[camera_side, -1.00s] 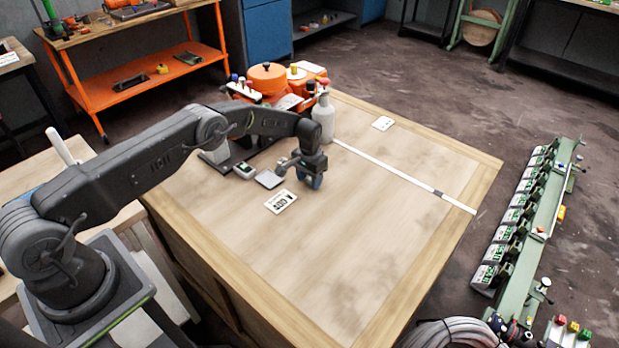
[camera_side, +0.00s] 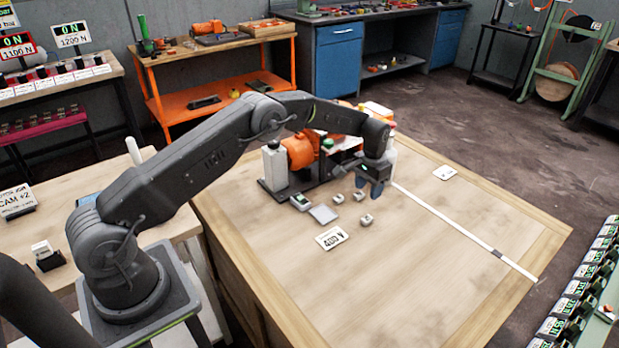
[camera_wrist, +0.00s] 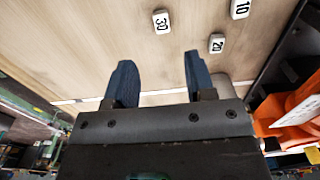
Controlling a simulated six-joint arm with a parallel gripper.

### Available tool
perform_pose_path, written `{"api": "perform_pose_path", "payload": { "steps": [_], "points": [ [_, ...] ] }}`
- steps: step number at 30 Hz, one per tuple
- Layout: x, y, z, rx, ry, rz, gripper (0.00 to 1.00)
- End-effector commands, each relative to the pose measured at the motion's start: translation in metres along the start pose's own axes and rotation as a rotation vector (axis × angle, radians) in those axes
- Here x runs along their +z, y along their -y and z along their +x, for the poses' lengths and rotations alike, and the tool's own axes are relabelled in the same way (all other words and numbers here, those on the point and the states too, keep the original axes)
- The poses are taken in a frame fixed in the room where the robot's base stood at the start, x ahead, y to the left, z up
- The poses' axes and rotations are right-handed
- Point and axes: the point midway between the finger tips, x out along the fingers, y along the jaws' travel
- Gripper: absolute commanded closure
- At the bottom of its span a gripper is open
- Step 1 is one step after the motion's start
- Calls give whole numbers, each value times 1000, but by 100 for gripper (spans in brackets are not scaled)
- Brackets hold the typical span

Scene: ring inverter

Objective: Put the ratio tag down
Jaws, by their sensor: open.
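Three small pale tags lie on the wooden table: one marked 30 (camera_wrist: 161,22), one marked 20 (camera_wrist: 217,43) and one marked 10 (camera_wrist: 240,8) in the wrist view. In the side view they show as small blocks (camera_side: 366,220) in front of and left of my gripper. I cannot tell which is the ratio tag. My gripper (camera_side: 376,188) is above the table with its blue fingers pointing down. In the wrist view the fingers (camera_wrist: 157,62) are spread apart with nothing between them. The tags lie beyond the fingertips, clear of them.
A white card marked 400 N (camera_side: 331,238) and a grey square plate (camera_side: 323,214) lie nearby. An orange machine (camera_side: 300,150) stands behind, and a pale bottle is partly hidden by my gripper. A white strip (camera_side: 460,225) crosses the table. The front right of the table (camera_side: 450,290) is clear.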

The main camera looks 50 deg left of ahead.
Motion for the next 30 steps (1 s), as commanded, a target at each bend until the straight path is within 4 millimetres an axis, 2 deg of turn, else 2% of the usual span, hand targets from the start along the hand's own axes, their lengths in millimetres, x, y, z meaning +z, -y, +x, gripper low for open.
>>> {"api": "perform_pose_path", "payload": {
  "steps": [2,5,8,10,14,18,21,25,30],
  "points": [
    [0,0,-4,0,-4,0,50],
    [2,-2,-26,-2,-21,0,50],
    [10,-7,-67,-4,-52,1,50],
    [21,-11,-103,-6,-81,0,50],
    [52,-19,-164,-9,-131,1,50],
    [97,-28,-220,-11,-189,1,50],
    [134,-34,-252,-12,-230,1,50],
    [187,-41,-283,-12,-282,1,50],
    [261,-49,-304,-10,-352,1,50]
  ]
}}
